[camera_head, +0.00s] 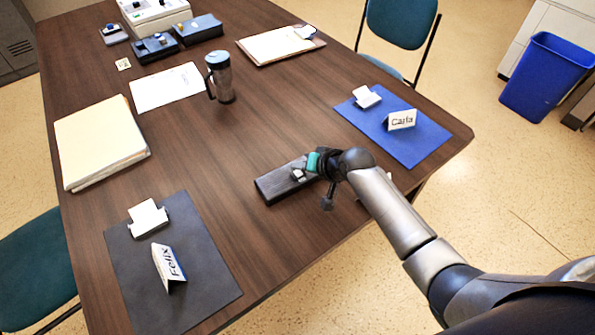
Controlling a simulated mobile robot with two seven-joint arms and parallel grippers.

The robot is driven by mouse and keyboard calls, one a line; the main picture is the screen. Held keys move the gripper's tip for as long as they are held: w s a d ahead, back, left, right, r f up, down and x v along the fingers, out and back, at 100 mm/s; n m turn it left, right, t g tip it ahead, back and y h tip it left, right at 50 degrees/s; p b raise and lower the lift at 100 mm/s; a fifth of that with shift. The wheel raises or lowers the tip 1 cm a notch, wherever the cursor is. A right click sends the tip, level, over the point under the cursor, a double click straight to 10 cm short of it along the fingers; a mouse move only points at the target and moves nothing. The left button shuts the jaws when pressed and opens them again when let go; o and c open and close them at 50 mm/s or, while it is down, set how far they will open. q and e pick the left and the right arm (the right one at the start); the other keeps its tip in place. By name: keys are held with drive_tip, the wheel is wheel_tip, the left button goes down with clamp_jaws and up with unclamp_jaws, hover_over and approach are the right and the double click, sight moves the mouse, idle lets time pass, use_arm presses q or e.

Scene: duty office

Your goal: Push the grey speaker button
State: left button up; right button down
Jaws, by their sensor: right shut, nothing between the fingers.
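A flat dark device (272,186), likely the speaker unit, lies near the table's front edge between the two name-card places. A small light grey piece (297,174), perhaps its button, shows near the device's right end. My right gripper (310,166) comes in from the right and is shut and empty. Its tip is over the right end of the device, very close to the grey piece. I cannot tell whether they touch. The gripper and arm hide the device's right end. My left gripper is not in view.
A black mat (205,270) with the Felix card is at left front, a blue mat (425,143) with the Carla card at right. A mug (224,85), papers (167,88) and a folder stack (85,150) stand further back. The table middle (215,145) is clear.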

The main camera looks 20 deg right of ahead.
drive_tip(key=shift+f, duration=0.15)
idle(0.5)
drive_tip(key=shift+f, duration=0.3)
drive_tip(key=shift+f+b, duration=0.3)
drive_tip(key=shift+f, duration=0.05)
idle(0.4)
drive_tip(key=shift+r+p, duration=0.8)
drive_tip(key=shift+p, duration=0.15)
wheel_tip(320, 180, up, 6)
drive_tip(key=p, duration=0.6)
drive_tip(key=shift+p, duration=0.4)
